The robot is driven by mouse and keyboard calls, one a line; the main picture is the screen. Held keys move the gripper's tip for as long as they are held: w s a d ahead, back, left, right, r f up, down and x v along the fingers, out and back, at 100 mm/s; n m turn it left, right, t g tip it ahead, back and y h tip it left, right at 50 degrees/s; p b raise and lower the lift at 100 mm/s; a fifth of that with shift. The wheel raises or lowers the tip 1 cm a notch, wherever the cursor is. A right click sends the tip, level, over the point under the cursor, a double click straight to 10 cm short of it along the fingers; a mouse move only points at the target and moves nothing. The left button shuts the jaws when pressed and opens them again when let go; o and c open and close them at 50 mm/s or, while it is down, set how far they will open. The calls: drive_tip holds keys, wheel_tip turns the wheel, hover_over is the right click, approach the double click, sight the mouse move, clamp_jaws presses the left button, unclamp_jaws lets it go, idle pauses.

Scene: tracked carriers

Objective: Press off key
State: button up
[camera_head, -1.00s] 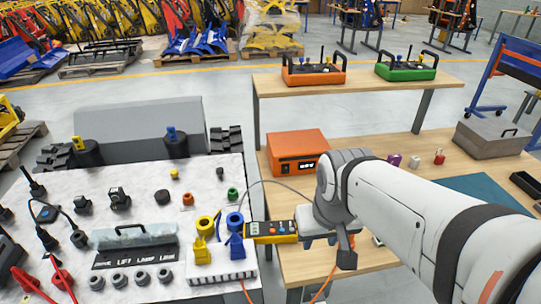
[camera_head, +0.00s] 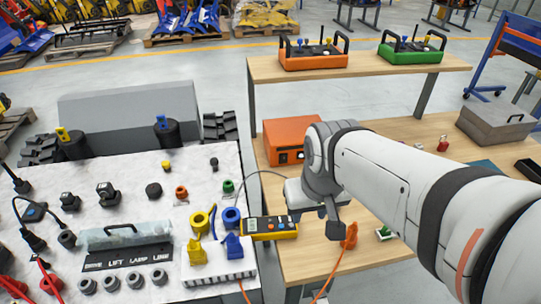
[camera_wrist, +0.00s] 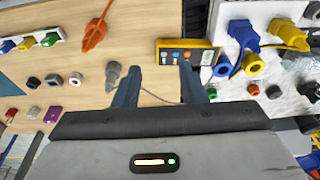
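A yellow device (camera_head: 270,228) with a dark face and small coloured keys lies at the table edge, left of my wrist. The right finger lies just below the device in the picture; contact is not clear. In the head view my arm hides most of the gripper.
An orange box (camera_head: 292,140) stands behind my wrist on the wooden table. Left are blue (camera_head: 233,246) and yellow (camera_head: 198,250) plugs on a white strip. A grey connector (camera_wrist: 112,75) is near my left finger.

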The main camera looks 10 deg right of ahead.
clamp_jaws()
drive_tip(key=shift+a, duration=0.1)
idle(1.3)
